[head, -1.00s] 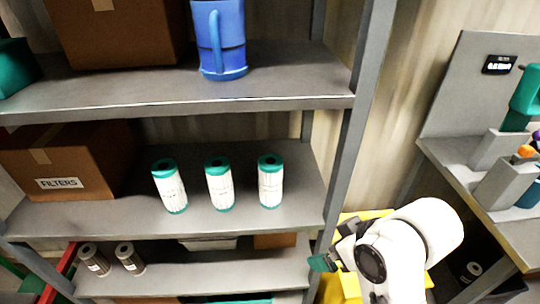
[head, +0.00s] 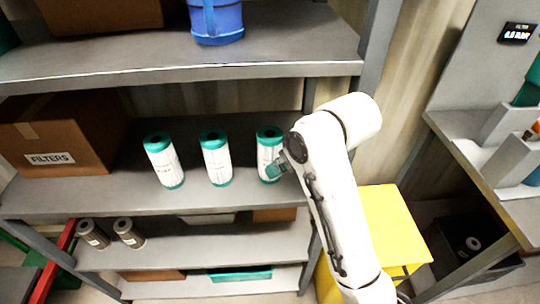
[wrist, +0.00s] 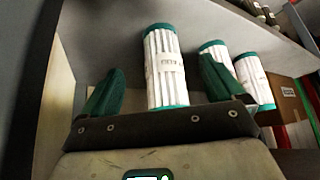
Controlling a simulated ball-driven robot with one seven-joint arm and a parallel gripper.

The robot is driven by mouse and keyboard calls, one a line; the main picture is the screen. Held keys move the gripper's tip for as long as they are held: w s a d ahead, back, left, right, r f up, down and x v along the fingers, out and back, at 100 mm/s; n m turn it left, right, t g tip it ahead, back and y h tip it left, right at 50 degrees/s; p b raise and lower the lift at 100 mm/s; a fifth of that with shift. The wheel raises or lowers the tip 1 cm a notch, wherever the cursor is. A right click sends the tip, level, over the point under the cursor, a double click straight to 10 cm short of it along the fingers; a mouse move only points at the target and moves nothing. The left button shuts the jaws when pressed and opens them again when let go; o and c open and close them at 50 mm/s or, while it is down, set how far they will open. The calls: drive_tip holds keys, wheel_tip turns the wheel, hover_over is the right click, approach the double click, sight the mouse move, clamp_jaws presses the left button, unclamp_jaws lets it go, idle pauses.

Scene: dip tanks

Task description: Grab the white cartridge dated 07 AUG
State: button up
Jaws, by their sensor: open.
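Three white pleated cartridges with green end caps stand in a row on the middle shelf: the left one (head: 165,163), the middle one (head: 216,160) and the right one (head: 268,150). Their date labels are too small or blurred to read. My gripper (head: 277,167) is at the right cartridge, in front of its lower right side. In the wrist view my gripper (wrist: 160,75) is open, with its green fingers apart. The right cartridge (wrist: 163,85) shows between and beyond the fingers. The middle cartridge (wrist: 217,50) is partly hidden behind one finger; the left cartridge (wrist: 254,80) is farther off.
A box marked FILTERS (head: 62,140) stands left on the same shelf (head: 95,190). A shelf with a blue jug (head: 216,22) is above. Two brown-grey cylinders (head: 110,234) stand below. A rack post (head: 378,45) and yellow bin (head: 392,225) are to the right.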

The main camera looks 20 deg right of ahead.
sight(270, 145)
drive_tip(key=w, duration=0.2)
drive_tip(key=w+a, duration=0.1)
drive_tip(key=w, duration=0.3)
drive_tip(key=shift+w+a+p, duration=0.15)
drive_tip(key=shift+a+p, duration=0.2)
drive_tip(key=shift+a, duration=0.05)
drive_tip(key=shift+w+a+f, duration=0.15)
drive_tip(key=shift+w+f, duration=0.2)
drive_tip(key=shift+f, duration=0.15)
drive_tip(key=shift+c, duration=0.2)
drive_tip(key=c, duration=1)
drive_tip(key=shift+c, duration=0.7)
